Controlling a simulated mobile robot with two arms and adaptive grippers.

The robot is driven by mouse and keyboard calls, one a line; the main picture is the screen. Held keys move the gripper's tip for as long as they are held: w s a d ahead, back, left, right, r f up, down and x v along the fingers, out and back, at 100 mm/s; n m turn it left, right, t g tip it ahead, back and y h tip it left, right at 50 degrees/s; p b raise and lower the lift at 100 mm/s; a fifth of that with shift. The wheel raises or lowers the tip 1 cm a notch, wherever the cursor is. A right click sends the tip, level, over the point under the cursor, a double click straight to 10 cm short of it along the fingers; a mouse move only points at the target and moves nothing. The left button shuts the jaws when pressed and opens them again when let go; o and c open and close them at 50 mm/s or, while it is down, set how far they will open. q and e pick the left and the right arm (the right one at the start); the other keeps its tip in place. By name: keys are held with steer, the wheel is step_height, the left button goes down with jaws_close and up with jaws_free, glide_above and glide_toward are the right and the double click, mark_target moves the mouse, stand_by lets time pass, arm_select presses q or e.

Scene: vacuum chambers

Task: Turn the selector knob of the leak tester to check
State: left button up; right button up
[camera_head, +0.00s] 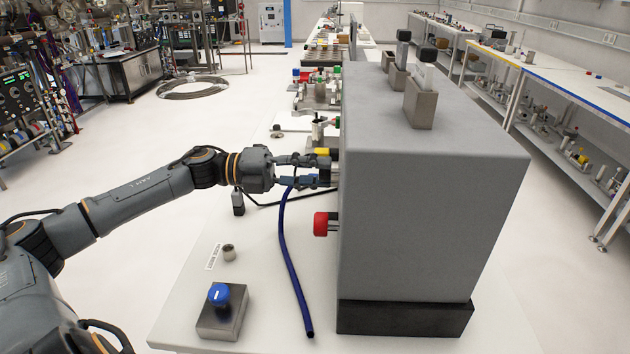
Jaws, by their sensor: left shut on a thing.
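The leak tester is the large grey box (430,220) on a black base, standing on the white table at centre right. Its front panel faces left and is seen almost edge-on, so its markings and the knob's setting cannot be read. My left gripper (326,171) reaches in from the left, level, against the upper part of that panel. Its fingers are shut on what looks like the selector knob, a small part jutting from the panel and mostly hidden by the fingers. A red knob (321,224) sticks out of the panel lower down. My right gripper is not in view.
A dark blue hose (287,256) hangs below the gripper onto the white table (200,300). A metal block with a blue knob (219,294) and a small metal cup (228,251) stand front left. Metal blocks with black-topped handles (421,95) stand on the tester.

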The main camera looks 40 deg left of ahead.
arm_select(q)
steer(key=shift+m, duration=0.4)
steer(key=o, duration=1.2)
steer(key=shift+c, duration=0.2)
steer(key=v, duration=1.2)
steer(key=shift+a, duration=0.1)
